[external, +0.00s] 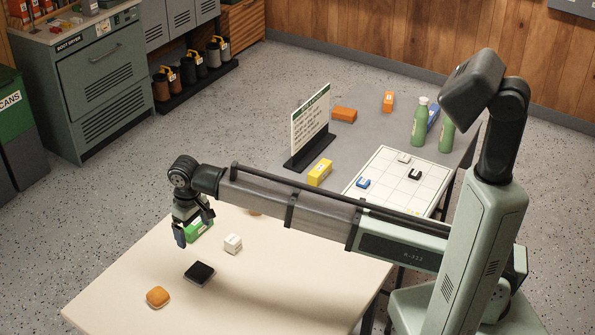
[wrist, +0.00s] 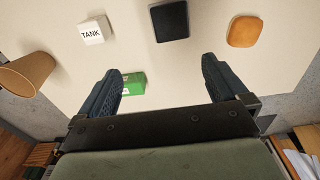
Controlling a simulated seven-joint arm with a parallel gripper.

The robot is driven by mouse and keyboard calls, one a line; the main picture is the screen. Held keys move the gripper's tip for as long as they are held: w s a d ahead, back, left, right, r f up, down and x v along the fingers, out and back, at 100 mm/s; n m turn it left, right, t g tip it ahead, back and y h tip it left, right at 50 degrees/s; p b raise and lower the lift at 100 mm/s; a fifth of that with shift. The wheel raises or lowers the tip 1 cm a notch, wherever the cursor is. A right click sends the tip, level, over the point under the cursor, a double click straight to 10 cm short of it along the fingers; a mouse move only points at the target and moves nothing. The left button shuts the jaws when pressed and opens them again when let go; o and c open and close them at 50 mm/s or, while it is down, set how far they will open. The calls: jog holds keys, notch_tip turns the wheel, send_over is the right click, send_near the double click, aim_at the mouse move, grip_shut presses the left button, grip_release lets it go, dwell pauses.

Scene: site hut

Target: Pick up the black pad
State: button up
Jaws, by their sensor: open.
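The black pad (external: 199,273) lies flat on the cream table (external: 150,290), between a white block and an orange rounded piece. In the wrist view the black pad (wrist: 169,21) is at the top centre, beyond my fingertips. My gripper (external: 191,226) is open and empty above the table, behind the pad in the external view. In the wrist view my gripper (wrist: 165,79) shows its two dark fingers spread apart. A green box (external: 198,229) is beside and partly behind the gripper; it also shows in the wrist view (wrist: 133,84) by the left finger.
A white block (external: 233,243) marked TANK (wrist: 91,33) and an orange rounded piece (external: 158,297) flank the pad. A brown cup (wrist: 27,74) stands at the left in the wrist view. A grey table (external: 375,128) with a sign and bottles stands behind my arm.

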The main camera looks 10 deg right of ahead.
jog(key=s, duration=0.3)
send_over(200, 271)
jog(key=shift+g, duration=0.3)
jog(key=f, duration=0.8)
jog(key=shift+a+f, duration=0.2)
jog(key=shift+f, duration=0.15)
jog(key=shift+d+f, duration=0.2)
jog(key=shift+f, duration=2.4)
jog(key=shift+c, duration=0.3)
jog(key=c, duration=1)
jog(key=shift+o, duration=0.2)
